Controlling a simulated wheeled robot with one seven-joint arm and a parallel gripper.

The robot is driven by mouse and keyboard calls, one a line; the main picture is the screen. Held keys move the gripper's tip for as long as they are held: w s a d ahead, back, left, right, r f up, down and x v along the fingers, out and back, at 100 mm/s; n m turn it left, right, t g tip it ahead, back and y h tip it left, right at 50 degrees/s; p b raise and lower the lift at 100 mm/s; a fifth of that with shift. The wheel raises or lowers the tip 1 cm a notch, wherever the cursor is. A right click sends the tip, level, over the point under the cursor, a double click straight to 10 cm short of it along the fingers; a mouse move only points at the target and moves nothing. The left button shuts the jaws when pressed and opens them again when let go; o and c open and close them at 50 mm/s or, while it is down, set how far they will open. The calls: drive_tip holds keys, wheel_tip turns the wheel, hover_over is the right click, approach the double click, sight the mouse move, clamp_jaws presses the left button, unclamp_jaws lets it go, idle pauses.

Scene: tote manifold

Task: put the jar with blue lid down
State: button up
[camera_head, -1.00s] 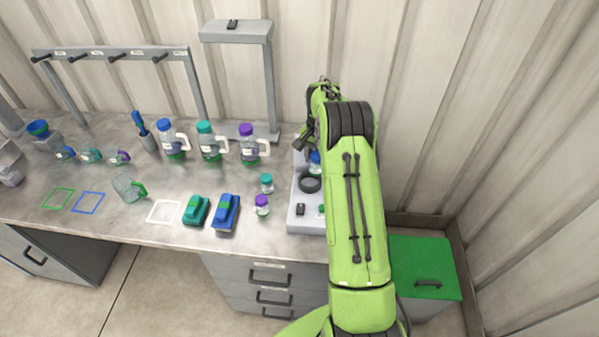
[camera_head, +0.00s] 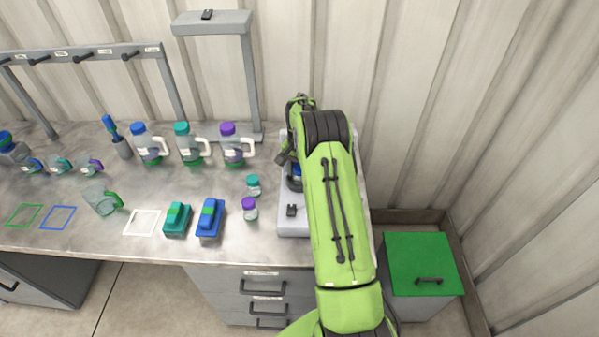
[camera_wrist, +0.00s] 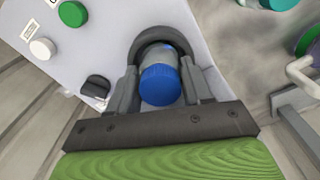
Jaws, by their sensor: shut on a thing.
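The jar with blue lid (camera_wrist: 160,84) is between the two fingers of my gripper (camera_wrist: 160,78) in the wrist view, its lid toward the camera. My gripper is shut on it. A dark ring (camera_wrist: 164,34) on the pale grey device curves around the far side of the jar. I cannot tell whether the jar rests on the device. In the head view only a bit of the jar's blue (camera_head: 296,171) shows beside my green arm, which hides most of the gripper and the ring.
The grey device (camera_head: 291,229) has a black switch (camera_head: 291,210), and green (camera_wrist: 73,13) and white (camera_wrist: 42,48) buttons. Teal-lidded (camera_head: 253,186) and purple-lidded (camera_head: 250,209) jars stand to its left. Several jugs stand behind. A green-lidded bin (camera_head: 420,262) is on the floor at right.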

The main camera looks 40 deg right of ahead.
drive_tip(key=shift+f, duration=0.2)
drive_tip(key=o, duration=1.2)
drive_tip(key=shift+r, duration=0.1)
drive_tip(key=shift+o, duration=0.2)
